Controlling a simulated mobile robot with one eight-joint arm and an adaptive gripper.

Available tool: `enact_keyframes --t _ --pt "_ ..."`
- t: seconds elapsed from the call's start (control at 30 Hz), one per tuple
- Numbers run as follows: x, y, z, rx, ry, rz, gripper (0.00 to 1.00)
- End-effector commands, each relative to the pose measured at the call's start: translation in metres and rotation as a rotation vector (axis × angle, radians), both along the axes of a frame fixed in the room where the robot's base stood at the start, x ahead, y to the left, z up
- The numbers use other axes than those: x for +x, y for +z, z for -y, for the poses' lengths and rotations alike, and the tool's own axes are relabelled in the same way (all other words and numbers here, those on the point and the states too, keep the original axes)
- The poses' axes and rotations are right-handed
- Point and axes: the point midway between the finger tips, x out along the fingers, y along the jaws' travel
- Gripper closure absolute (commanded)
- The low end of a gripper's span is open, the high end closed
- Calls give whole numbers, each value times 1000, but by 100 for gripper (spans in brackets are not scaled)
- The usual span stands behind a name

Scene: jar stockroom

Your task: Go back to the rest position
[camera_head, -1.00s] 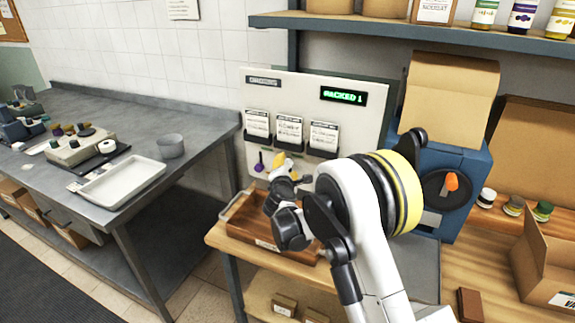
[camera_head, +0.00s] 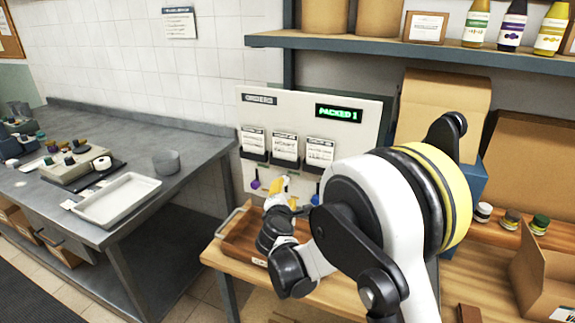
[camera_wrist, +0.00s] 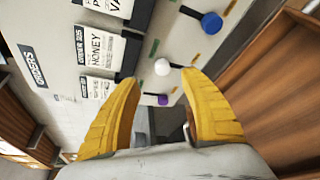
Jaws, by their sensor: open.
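My gripper (camera_wrist: 160,105) is open and empty, its two yellow fingers spread apart in the wrist view. In the head view my gripper (camera_head: 285,188) is partly hidden by my own wrist and is in front of the lower part of the orders board (camera_head: 365,118). In the wrist view a white knob (camera_wrist: 162,67) and a purple knob (camera_wrist: 162,100) on the board show between the fingers. A blue knob (camera_wrist: 211,23) is above them. I cannot see any contact between the fingers and the knobs.
A wooden tray (camera_head: 236,245) lies on the wooden bench below the board. A shelf (camera_head: 400,46) with bottles hangs above. Small jars (camera_head: 510,219) and an open carton (camera_head: 540,270) are at right. A steel table with a white tray (camera_head: 117,200) is at left.

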Motion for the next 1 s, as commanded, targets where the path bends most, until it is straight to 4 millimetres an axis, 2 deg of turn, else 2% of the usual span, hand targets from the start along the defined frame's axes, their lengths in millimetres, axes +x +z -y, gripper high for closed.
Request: enact_keyframes --t 0.13,0.27,0.37,0.5,0.63,0.8,0.9,1.0 --pt "-18 39 56 197 -124 -66 48" --pt "-56 70 115 443 -278 -140 48" --pt "-94 87 154 634 -400 -189 48" --pt "-158 99 198 896 -572 -249 48" --pt "-225 99 226 1138 -737 -297 48" --pt "-309 86 242 1436 -941 -349 48" --pt "-346 75 242 1574 -1036 -373 48" --pt "-371 67 239 1671 -1103 -390 48"
